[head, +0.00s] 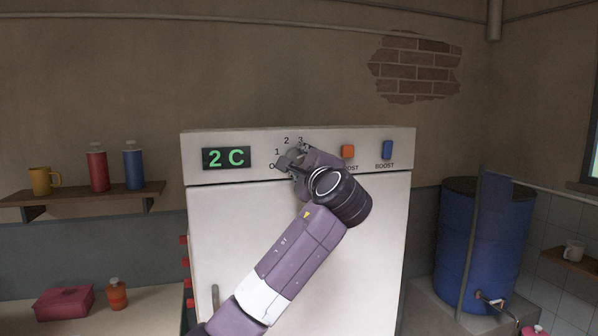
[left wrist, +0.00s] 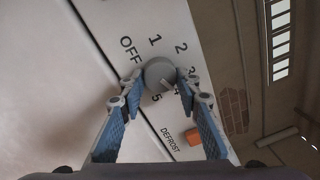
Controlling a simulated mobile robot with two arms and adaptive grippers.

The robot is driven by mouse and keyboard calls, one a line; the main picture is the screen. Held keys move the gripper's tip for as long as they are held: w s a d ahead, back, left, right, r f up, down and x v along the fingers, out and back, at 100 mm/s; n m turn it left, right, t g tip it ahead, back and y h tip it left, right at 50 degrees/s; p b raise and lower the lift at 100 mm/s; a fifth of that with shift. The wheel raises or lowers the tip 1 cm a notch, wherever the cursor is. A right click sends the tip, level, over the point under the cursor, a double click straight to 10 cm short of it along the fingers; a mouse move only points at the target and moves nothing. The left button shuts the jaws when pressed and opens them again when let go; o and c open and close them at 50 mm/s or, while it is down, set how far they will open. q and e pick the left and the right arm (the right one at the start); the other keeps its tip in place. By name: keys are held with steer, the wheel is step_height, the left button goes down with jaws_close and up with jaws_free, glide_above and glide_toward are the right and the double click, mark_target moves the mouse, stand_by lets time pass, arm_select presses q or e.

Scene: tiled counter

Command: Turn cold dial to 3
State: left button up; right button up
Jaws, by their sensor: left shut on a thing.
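The cold dial (left wrist: 160,73) is a round grey knob on the white appliance panel, ringed by OFF and the numbers 1 to 5. A pale mark shows on its face, but I cannot tell for sure which number it points to. My left gripper (left wrist: 160,84) has its two blue-padded fingers on either side of the dial and is shut on it. In the head view the left gripper (head: 292,163) covers most of the dial, with 1, 2 and 3 visible above. The green display (head: 226,158) reads 2 C. My right gripper is not in view.
An orange DEFROST button (head: 348,151) and a blue BOOST button (head: 387,150) sit right of the dial. A shelf (head: 75,196) with a mug and two bottles is at the left. A blue barrel (head: 475,250) stands at the right.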

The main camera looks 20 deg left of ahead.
arm_select(q)
steer(key=n+b, duration=0.2)
steer(key=n, duration=0.3)
steer(key=shift+f, duration=0.15)
steer(key=n+b, duration=0.1)
steer(key=n, duration=0.2)
steer(key=shift+y+b, duration=0.3)
steer(key=shift+y, duration=0.1)
steer(key=shift+n, duration=0.4)
steer(key=o, duration=1.2)
steer(key=shift+r, duration=0.2)
steer(key=shift+c, duration=0.2)
steer(key=r+v, duration=0.1)
steer(key=v, duration=1.1)
steer(key=shift+f, duration=0.4)
